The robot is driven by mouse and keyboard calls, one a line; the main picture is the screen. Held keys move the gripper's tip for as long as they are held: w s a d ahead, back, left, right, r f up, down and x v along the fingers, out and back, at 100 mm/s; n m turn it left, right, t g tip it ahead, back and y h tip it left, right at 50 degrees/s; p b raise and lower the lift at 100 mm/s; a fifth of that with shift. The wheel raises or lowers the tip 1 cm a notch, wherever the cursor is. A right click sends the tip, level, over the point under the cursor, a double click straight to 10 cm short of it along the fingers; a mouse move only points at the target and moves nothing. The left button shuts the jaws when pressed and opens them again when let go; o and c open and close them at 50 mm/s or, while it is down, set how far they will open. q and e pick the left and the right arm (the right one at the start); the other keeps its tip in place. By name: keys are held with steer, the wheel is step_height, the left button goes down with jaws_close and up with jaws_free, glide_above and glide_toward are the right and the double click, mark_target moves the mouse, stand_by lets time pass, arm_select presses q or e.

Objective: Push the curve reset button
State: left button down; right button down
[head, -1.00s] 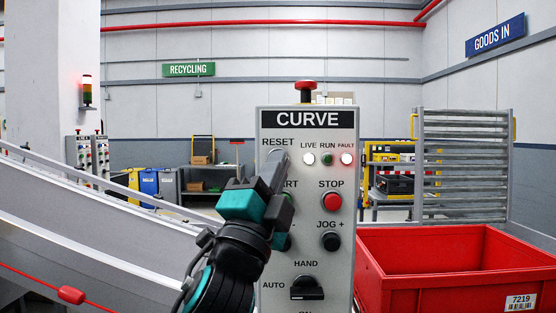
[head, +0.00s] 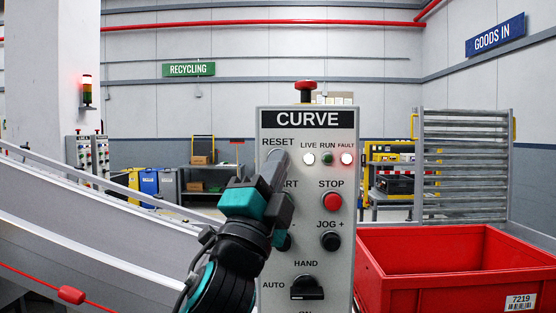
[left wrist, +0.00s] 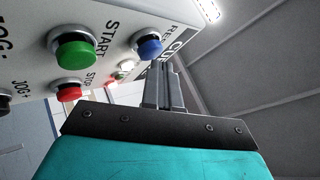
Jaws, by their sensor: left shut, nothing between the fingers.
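The grey CURVE control panel (head: 340,262) stands in the middle of the head view. Its RESET label shows at the upper left, and the button under it is hidden behind my left gripper (head: 278,156). In the left wrist view the blue reset button (left wrist: 147,45) shows next to the cut-off RES lettering. My left gripper (left wrist: 165,66) is shut and empty, its fingertips just right of the blue button in that view. I cannot tell whether they touch it. The green START button (left wrist: 76,48) is beside it. My right gripper is not in view.
The panel also carries a red STOP button (head: 332,201), a black JOG + button (head: 330,241), a HAND/AUTO switch (head: 307,288) and a red mushroom button (head: 306,88) on top. A red crate (head: 440,300) stands close on the right, a sloped conveyor (head: 90,225) on the left.

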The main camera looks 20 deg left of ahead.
arm_select(q)
steer(key=shift+w+a, duration=0.2)
steer(key=shift+w, duration=0.55)
stand_by(0.5)
steer(key=shift+s, duration=0.1)
steer(key=shift+s+d, duration=0.2)
steer(key=shift+s, duration=0.35)
steer(key=shift+s+d, duration=0.15)
steer(key=shift+s, duration=0.4)
steer(key=shift+s+d+p, duration=0.25)
steer(key=shift+s, duration=0.55)
steer(key=shift+s+d+p, duration=0.2)
steer(key=shift+s, duration=0.6)
steer(key=shift+s+d+p, duration=0.25)
steer(key=shift+s, duration=0.55)
